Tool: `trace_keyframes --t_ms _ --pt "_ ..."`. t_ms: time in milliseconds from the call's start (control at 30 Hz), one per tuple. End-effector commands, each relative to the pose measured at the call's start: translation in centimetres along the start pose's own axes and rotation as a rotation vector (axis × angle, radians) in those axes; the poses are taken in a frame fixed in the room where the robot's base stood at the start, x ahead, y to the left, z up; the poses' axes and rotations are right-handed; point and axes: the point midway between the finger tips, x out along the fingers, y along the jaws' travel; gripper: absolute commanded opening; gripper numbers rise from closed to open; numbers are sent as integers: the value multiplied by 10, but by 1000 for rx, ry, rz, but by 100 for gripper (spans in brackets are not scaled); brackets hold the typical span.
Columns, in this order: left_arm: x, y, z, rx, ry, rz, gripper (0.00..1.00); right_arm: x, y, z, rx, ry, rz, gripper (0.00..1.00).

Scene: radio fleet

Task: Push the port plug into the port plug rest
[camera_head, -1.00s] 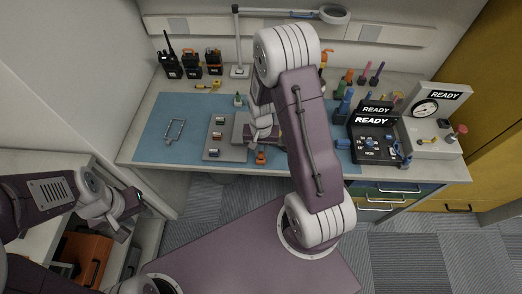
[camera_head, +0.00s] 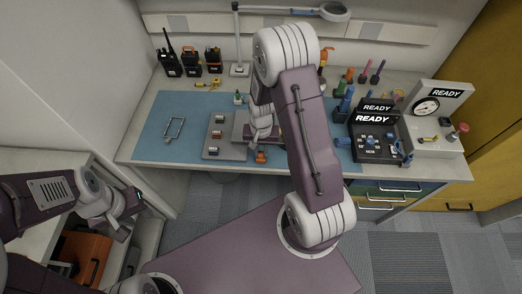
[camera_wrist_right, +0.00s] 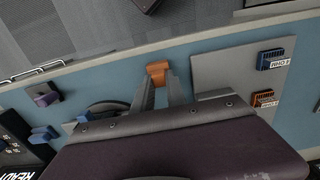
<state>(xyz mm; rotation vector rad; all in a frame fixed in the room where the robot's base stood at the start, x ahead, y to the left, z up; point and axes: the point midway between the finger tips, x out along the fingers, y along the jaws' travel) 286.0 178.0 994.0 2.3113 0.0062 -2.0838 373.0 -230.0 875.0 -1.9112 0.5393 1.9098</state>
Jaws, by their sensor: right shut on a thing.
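My right gripper (camera_wrist_right: 160,90) reaches down over the blue mat. Its two fingers are closed on a small orange piece (camera_wrist_right: 157,70), which appears to be the port plug. The orange piece also shows in the head view (camera_head: 261,157), near the mat's front edge, just right of a grey plate (camera_head: 211,152). The plate carries small coloured blocks; in the wrist view a blue block (camera_wrist_right: 270,58) and an orange block (camera_wrist_right: 263,97) stand beside printed labels. I cannot tell which thing is the port plug rest. My left gripper (camera_head: 128,211) hangs left of the bench, its fingers unclear.
A metal frame (camera_head: 174,128) lies on the mat's left. Radios (camera_head: 171,64) stand at the back left. A black READY unit (camera_head: 376,141) and a white gauge box (camera_head: 440,110) stand on the right. A lamp (camera_head: 333,11) overhangs the back.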

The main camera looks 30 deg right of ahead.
Motion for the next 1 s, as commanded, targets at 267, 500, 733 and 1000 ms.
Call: trace_keyframes --t_ms 267,500,733,1000 --pt "0 0 0 0 0 0 36 0 0 0 0 0 0 22" --pt "0 0 0 0 0 0 36 0 0 0 0 0 0 42" --pt "0 0 0 0 0 0 36 0 0 0 0 0 0 64" --pt "-1 0 0 0 0 0 36 -1 0 0 0 0 0 64"
